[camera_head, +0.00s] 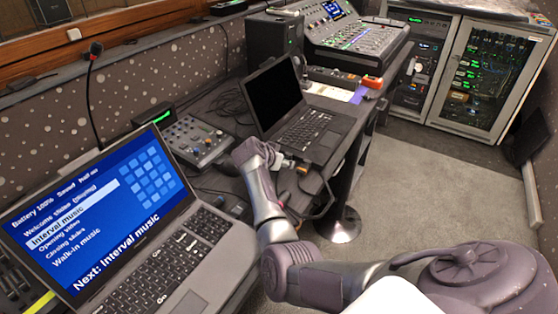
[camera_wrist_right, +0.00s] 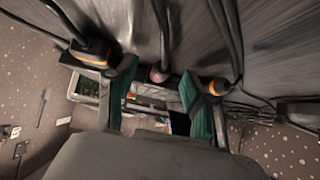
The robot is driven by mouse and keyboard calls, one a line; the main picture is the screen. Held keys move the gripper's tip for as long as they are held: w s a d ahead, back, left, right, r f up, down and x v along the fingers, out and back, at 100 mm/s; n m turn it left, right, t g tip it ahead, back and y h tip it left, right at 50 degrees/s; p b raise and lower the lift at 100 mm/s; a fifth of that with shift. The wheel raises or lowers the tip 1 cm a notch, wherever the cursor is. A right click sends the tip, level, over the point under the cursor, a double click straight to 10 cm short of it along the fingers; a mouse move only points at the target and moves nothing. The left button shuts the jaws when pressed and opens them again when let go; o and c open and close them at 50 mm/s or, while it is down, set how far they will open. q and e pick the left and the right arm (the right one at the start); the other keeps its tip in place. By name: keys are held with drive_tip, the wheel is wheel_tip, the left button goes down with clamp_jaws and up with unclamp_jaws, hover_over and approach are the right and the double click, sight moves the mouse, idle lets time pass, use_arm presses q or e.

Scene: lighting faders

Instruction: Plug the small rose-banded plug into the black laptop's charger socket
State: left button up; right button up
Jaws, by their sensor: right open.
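The black laptop (camera_head: 311,133) stands open with a dark screen on the desk, in the middle of the head view. Its charger socket cannot be made out. My right arm reaches in from the right, its hand end low beside the laptop's near left corner. In the right wrist view my right gripper (camera_wrist_right: 158,76) is open, its teal-padded fingers apart. The small rose-banded plug (camera_wrist_right: 157,75) shows between the fingertips, on a dark cable; whether they touch it cannot be told. My left gripper is not in view.
Orange-banded plugs on thick cables flank the fingers, one at the left (camera_wrist_right: 92,58) and one at the right (camera_wrist_right: 219,87). A grey laptop (camera_head: 185,258) with a blue slide screen and a small mixer (camera_head: 196,140) stand left of my arm. Carpet (camera_head: 395,190) is clear.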

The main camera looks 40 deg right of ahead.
drive_tip(key=v, duration=1.2)
drive_tip(key=shift+f, duration=0.1)
